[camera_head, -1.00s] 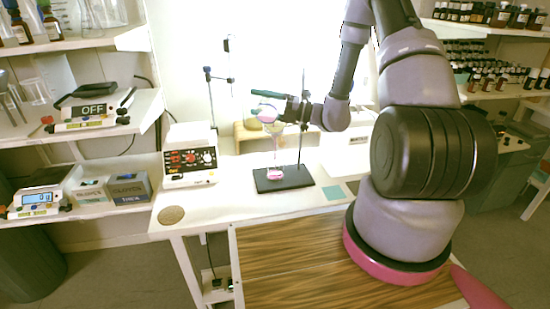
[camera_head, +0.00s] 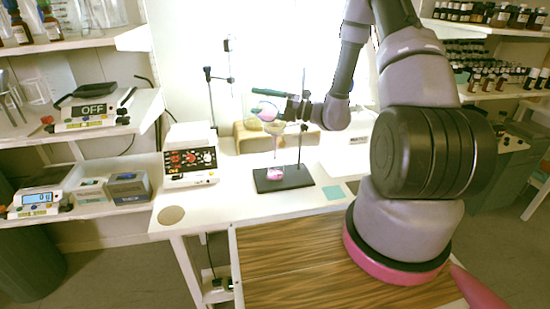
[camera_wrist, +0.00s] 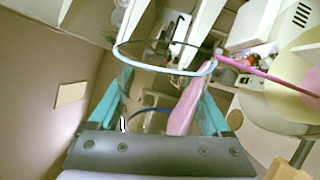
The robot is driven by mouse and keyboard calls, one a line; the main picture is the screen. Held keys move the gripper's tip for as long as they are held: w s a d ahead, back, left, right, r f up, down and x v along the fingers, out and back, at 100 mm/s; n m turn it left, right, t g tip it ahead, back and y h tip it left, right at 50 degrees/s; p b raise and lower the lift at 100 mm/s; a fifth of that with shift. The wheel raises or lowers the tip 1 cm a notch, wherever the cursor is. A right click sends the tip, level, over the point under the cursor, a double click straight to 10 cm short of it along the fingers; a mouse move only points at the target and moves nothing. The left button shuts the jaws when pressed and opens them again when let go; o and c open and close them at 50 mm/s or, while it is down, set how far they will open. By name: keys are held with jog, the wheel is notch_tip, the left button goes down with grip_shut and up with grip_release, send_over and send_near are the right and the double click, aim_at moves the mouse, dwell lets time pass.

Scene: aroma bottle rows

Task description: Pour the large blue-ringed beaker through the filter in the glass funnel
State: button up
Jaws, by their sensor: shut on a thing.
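The large blue-ringed beaker (camera_wrist: 165,58) is clear glass and sits between my gripper's teal fingers (camera_wrist: 160,110). It is tilted, with pink liquid along its right wall. A thin pink stream leaves its rim and runs to the glass funnel (camera_wrist: 275,105) at the right, where a pale filter and pink liquid show. In the head view the beaker (camera_head: 262,107) is just above the funnel (camera_head: 275,127), with my gripper (camera_head: 283,103) shut on it from the right. Pink liquid lies in a small glass vessel (camera_head: 275,173) below the funnel stem.
The funnel's stand has a dark base (camera_head: 283,179) and an upright rod (camera_head: 302,120). A hotplate-like device (camera_head: 190,158) stands to the left. Another stand (camera_head: 210,95) is behind. The front of the white table (camera_head: 240,205) is mostly clear.

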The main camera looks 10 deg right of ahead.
jog(key=shift+w+d+r+m, duration=0.1)
jog(key=shift+w+r+m, duration=0.1)
jog(key=shift+m, duration=0.1)
dwell(0.4)
jog(key=shift+w+d+f+m+t, duration=0.1)
jog(key=shift+w+f+m+t, duration=0.2)
jog(key=shift+m, duration=0.6)
dwell(2.1)
jog(key=shift+w+d+r+m, duration=0.15)
jog(key=shift+w+m, duration=0.05)
jog(key=shift+m, duration=0.7)
dwell(1.9)
dwell(0.6)
jog(key=n, duration=0.1)
jog(key=s+n, duration=0.1)
jog(key=n, duration=0.1)
jog(key=shift+a+r, duration=0.1)
jog(key=shift+a, duration=0.1)
jog(key=shift+n, duration=0.3)
jog(key=n, duration=0.2)
jog(key=s+f+n+g, duration=0.1)
jog(key=n, duration=0.1)
jog(key=s+a+n, duration=0.1)
jog(key=n, duration=0.1)
jog(key=shift+f+g, duration=0.2)
jog(key=shift+g, duration=0.1)
